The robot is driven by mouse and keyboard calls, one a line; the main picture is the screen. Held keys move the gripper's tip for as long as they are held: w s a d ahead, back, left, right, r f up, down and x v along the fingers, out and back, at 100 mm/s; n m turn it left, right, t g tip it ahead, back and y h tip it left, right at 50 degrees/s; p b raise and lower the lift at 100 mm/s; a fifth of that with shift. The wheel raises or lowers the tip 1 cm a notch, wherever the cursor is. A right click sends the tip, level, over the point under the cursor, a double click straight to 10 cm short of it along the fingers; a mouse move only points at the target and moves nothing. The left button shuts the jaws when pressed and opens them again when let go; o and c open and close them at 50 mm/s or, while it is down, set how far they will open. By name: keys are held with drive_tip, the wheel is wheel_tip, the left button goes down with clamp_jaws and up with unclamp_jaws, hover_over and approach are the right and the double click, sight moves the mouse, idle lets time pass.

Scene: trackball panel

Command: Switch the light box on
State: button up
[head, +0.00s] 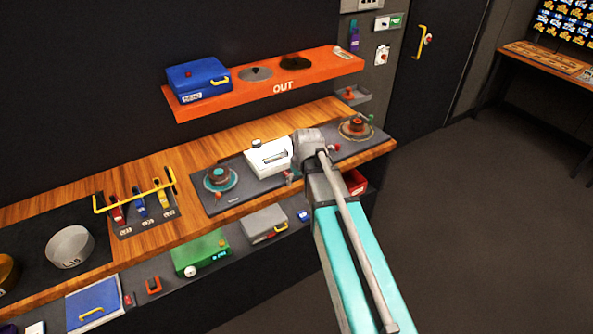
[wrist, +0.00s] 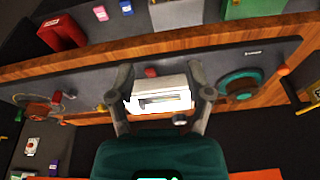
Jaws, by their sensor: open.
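A white box (head: 268,157), which looks like the light box, sits on a dark panel (head: 225,200) on the wooden bench, between two round turntable-like dials. It has a pale window and a small round knob on its back edge. In the wrist view the white box (wrist: 160,92) lies between the two fingers of my gripper (wrist: 160,72), and its dark knob (wrist: 180,119) shows at its lower right. The fingers are spread, one on each side; contact cannot be told. In the head view my gripper (head: 303,150) is at the box's right end, its fingers mostly hidden.
An orange shelf (head: 330,72) marked OUT, with a blue case (head: 198,80), hangs behind. A green box (head: 200,252) and grey case (head: 264,224) stand on the lower front ledge. Open floor lies right.

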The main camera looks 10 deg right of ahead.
drive_tip(key=s+f+m+g+b, duration=0.1)
drive_tip(key=s+f+m+g, duration=0.1)
drive_tip(key=s, duration=1.1)
drive_tip(key=shift+s+a+h, duration=0.2)
drive_tip(key=shift+s+h, duration=0.15)
drive_tip(key=shift+h, duration=0.05)
drive_tip(key=shift+s, duration=0.3)
